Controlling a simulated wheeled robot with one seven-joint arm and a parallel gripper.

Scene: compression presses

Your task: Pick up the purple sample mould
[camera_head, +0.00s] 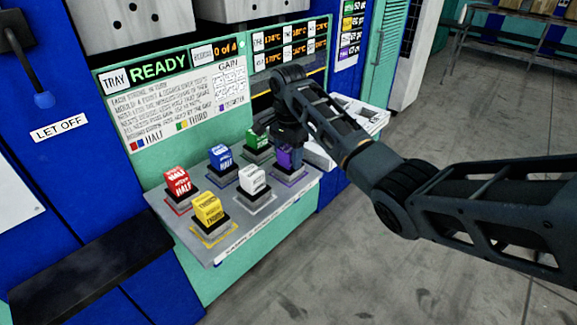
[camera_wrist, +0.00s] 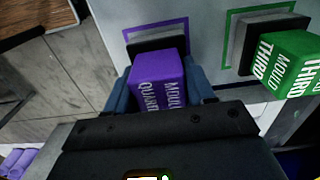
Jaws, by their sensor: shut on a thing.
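The purple sample mould (camera_wrist: 159,82) is a small block lettered "QUARTER MOULD" in the wrist view. It is between the fingers of my gripper (camera_wrist: 160,88), which is shut on it. In the head view the purple mould (camera_head: 288,158) is partly hidden under my gripper (camera_head: 287,146), at the right end of the grey shelf (camera_head: 240,228). Its dark base pad and purple outline (camera_wrist: 152,35) show just beyond it in the wrist view. I cannot tell whether the mould still touches its pad.
The green mould (camera_wrist: 288,62) stands close beside the purple one. Blue (camera_head: 220,157), white (camera_head: 252,180), red (camera_head: 177,181) and yellow (camera_head: 207,208) moulds share the shelf. A white tray (camera_head: 360,115) sits behind my arm. Open floor (camera_head: 370,270) lies to the right.

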